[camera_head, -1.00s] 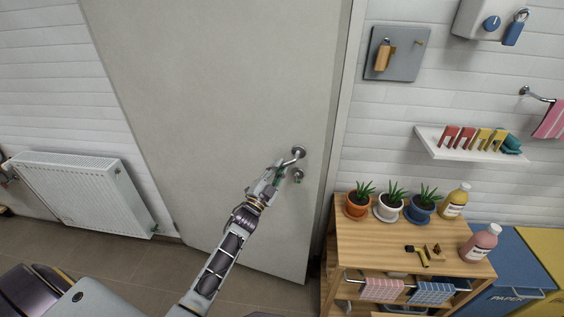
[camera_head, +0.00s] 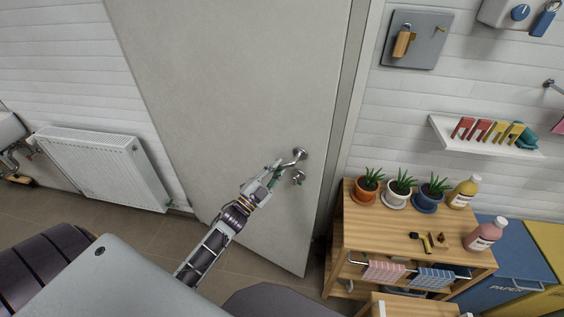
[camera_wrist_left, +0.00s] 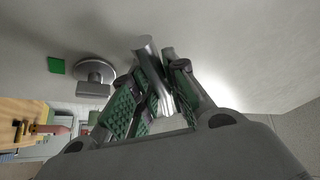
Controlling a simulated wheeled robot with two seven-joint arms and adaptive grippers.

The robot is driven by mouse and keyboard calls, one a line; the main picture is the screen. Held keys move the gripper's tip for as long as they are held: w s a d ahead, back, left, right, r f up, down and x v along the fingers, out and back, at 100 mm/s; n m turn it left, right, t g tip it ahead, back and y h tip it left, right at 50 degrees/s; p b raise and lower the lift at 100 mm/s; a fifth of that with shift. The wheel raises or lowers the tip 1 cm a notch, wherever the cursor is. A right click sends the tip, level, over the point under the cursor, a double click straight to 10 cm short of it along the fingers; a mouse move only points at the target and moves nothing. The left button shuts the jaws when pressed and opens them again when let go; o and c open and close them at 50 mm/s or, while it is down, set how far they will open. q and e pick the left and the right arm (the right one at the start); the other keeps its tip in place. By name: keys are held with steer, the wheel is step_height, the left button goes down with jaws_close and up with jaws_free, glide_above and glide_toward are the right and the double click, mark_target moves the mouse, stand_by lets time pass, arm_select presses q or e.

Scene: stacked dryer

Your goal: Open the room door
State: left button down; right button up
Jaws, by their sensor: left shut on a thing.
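The pale grey room door (camera_head: 235,90) fills the middle of the head view. Its right edge stands a little apart from the frame (camera_head: 362,95), so it looks slightly ajar. A metal lever handle (camera_head: 299,155) is near that edge, with a small lock fitting (camera_head: 298,177) below it. My left gripper (camera_head: 277,170) is at the lever, its arm coming up from the lower left. In the left wrist view, the green-padded fingers (camera_wrist_left: 145,95) are closed around the metal lever (camera_wrist_left: 152,68). My right gripper is out of view.
A wooden cabinet (camera_head: 358,232) with potted plants and bottles stands just right of the door. A white radiator (camera_head: 100,168) is on the left wall. A wall shelf (camera_head: 470,140) is at the right. Brown floor is clear below the door's left part.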

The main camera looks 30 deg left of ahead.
arm_select(q)
steer(key=s+a+m+h+p, duration=0.1)
steer(key=s+a+h+p, duration=0.1)
steer(key=s, duration=0.8)
steer(key=shift+g+h, duration=0.3)
steer(key=shift+g, duration=0.1)
steer(key=shift+w+r, duration=0.1)
steer(key=shift+r, duration=0.05)
steer(key=c, duration=1.4)
jaws_free()
steer(key=shift+d, duration=0.1)
